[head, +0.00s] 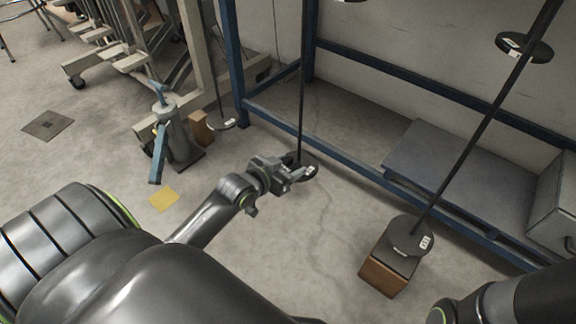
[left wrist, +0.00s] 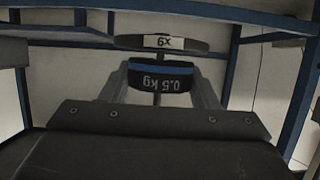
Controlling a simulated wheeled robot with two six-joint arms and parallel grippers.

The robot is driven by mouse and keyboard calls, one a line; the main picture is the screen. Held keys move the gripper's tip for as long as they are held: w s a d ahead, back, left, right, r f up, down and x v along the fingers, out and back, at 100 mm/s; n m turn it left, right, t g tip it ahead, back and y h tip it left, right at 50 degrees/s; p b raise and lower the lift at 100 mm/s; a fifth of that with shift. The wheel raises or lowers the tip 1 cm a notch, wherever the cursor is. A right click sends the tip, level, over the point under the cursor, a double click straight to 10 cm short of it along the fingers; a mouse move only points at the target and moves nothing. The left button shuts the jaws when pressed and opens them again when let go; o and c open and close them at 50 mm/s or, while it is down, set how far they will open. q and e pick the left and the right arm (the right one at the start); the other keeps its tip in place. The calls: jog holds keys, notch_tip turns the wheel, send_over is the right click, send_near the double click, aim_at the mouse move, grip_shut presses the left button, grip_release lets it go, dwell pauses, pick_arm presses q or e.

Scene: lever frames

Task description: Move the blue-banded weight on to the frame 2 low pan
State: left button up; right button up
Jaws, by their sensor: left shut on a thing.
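My left gripper (head: 292,170) is shut on the blue-banded weight. In the left wrist view the weight (left wrist: 161,83) is dark with a blue stripe and an upside-down "0.5 kg" label, between the two fingers. A round dark pan (left wrist: 160,43) with a white label lies just beyond the weight; I cannot tell whether they touch. In the head view this dark pan (head: 308,172) is at the foot of a thin rod, right at my fingertips. The weight is hard to make out there. Which pan belongs to frame 2 is not readable. My right gripper is out of view.
Another pan (head: 222,124) hangs at left, and one (head: 526,47) is high at right. A dark disc (head: 408,240) rests on a wooden block (head: 385,274) under a slanting bar. A blue frame rail (head: 345,160) runs behind my gripper. A yellow sheet (head: 163,198) lies on the floor.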

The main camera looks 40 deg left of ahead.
pick_arm(q)
jog(key=shift+w+r, duration=0.1)
jog(key=shift+w, duration=0.15)
jog(key=shift+w+d, duration=0.1)
jog(key=shift+w, duration=0.65)
jog(key=shift+w+d, duration=0.1)
jog(key=shift+w, duration=0.95)
jog(key=shift+f, duration=0.45)
dwell(0.7)
jog(key=o, duration=1.2)
jog(key=shift+s+f, duration=0.1)
